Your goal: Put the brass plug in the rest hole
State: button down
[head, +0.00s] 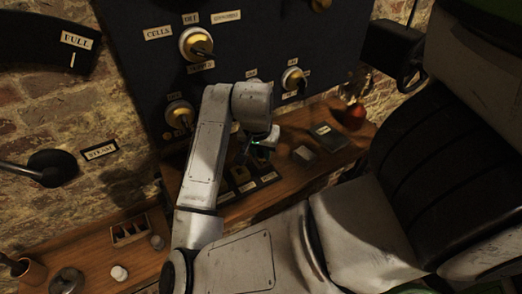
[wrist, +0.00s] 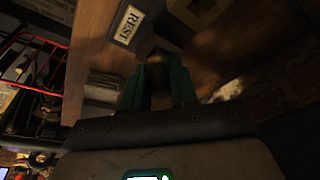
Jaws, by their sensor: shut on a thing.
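My gripper (wrist: 158,78) is shut on the brass plug (wrist: 158,57), whose dull rounded end shows dimly between the two green fingers in the wrist view. I cannot make out the rest hole, and I cannot tell whether the plug touches the wood. In the head view my gripper (head: 258,150) is small and dark under my wrist, above the wooden shelf (head: 318,172). The plug is not distinguishable there.
A black panel (head: 240,50) with brass dials stands behind the shelf. A dark labelled block (head: 248,190), a small grey block (head: 304,153) and a dark plate (head: 326,133) lie near my gripper. A glass vessel (head: 356,110) stands farther right.

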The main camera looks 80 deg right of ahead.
jog(key=shift+f+b, duration=0.6)
jog(key=shift+f, duration=0.15)
dwell(0.8)
jog(key=c, duration=0.8)
grip_release()
jog(key=shift+r, duration=0.1)
jog(key=v, duration=1)
jog(key=shift+r+p, duration=0.3)
jog(key=shift+p, duration=0.1)
jog(key=shift+a, duration=0.15)
